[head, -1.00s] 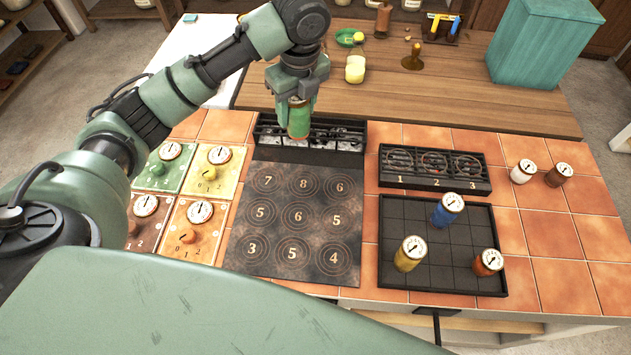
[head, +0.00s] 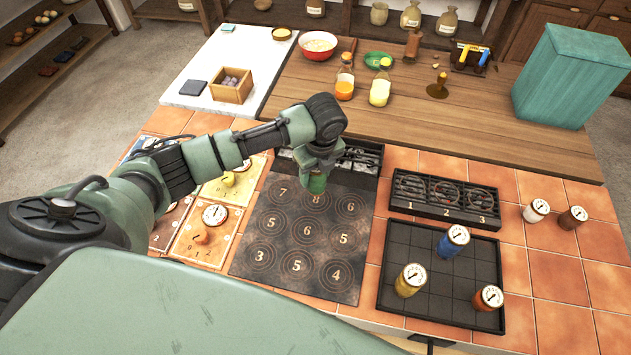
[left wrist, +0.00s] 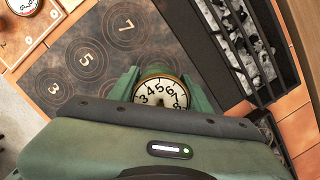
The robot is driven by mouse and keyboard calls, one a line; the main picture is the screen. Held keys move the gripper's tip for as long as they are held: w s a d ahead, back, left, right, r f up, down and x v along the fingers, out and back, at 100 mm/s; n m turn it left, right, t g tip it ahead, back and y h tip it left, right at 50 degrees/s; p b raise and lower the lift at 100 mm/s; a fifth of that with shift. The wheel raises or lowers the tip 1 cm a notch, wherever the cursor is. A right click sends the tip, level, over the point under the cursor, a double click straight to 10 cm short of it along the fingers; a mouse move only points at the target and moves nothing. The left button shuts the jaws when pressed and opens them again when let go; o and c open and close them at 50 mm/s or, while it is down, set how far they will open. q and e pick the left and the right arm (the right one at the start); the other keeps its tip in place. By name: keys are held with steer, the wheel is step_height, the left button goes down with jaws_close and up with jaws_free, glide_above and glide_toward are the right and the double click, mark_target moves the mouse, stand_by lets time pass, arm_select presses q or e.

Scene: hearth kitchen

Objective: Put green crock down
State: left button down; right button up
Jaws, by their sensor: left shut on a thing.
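The green crock (head: 316,185) is between the fingers of my left gripper (head: 317,172), at the far edge of the dark slate (head: 262,270) with numbered rings. In the head view it shows just beyond the number 8 of the far row. In the left wrist view its round dial lid (left wrist: 163,93) is between the two green fingers, with the rings 7, 5 and 3 to the left. The crock's base is hidden in the wrist view. I cannot tell whether it touches the slate. My right gripper is not in view.
A coal trough (head: 360,160) lies right behind the slate. To the right are a black grid tray (head: 432,318) with blue, yellow and orange crocks, and a rack (head: 443,200) numbered 1 to 3. White (head: 536,211) and brown (head: 572,217) crocks stand farther right. Dial panels (head: 205,240) lie left.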

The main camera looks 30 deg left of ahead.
mark_target(315, 185)
arm_select(q)
steer(key=shift+f, duration=0.7)
steer(key=shift+f+p, duration=0.3)
steer(key=shift+f, duration=1.45)
steer(key=c, duration=0.7)
jaws_free()
steer(key=shift+f, duration=0.15)
steer(key=shift+o, duration=0.2)
